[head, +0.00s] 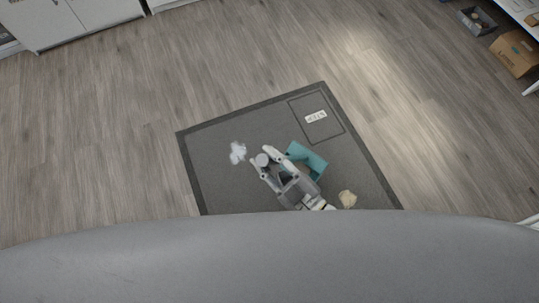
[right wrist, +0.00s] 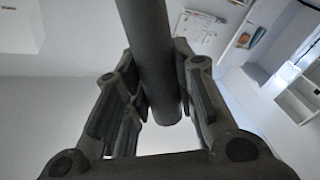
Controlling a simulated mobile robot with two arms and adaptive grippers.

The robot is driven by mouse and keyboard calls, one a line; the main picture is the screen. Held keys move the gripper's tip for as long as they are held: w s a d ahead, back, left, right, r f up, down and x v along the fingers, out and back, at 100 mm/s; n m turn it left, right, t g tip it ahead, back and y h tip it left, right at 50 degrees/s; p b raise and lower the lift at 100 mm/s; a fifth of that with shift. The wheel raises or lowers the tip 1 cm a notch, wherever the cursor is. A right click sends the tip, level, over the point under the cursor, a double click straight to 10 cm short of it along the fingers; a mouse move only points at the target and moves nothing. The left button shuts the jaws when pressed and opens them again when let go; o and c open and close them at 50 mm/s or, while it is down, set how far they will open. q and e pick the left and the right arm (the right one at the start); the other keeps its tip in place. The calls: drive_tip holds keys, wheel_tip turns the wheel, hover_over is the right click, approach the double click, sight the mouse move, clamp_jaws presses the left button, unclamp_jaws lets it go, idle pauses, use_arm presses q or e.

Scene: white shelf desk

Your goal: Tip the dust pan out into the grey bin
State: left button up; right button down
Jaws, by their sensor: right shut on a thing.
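The teal dust pan (head: 308,158) shows in the head view on or just above the dark mat, partly hidden under my right gripper (head: 262,160). My right gripper is shut on a grey round handle, whose pale end shows between the fingertips. In the right wrist view the handle (right wrist: 150,55) runs as a thick dark cylinder between the fingers (right wrist: 160,105). Whether the handle joins the teal pan is hidden. I cannot make out the grey bin for certain. My left gripper is not in view.
A white fluffy clump (head: 237,152) and a beige crumpled piece (head: 347,199) lie on the mat (head: 215,185). A small grey box (head: 477,20) and a cardboard box (head: 515,53) stand far right. The wooden floor between is clear.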

drive_tip(key=shift+s+a+f+n+b, duration=0.2)
drive_tip(key=shift+s+a+f+b, duration=0.1)
drive_tip(key=shift+s+a, duration=0.35)
drive_tip(key=shift+s+a+f+n+b, duration=0.2)
drive_tip(key=shift+s+a+f, duration=0.1)
drive_tip(key=shift+s+a, duration=0.3)
drive_tip(key=shift+s, duration=0.15)
drive_tip(key=shift+d, duration=0.1)
idle(0.8)
drive_tip(key=shift+p, duration=0.35)
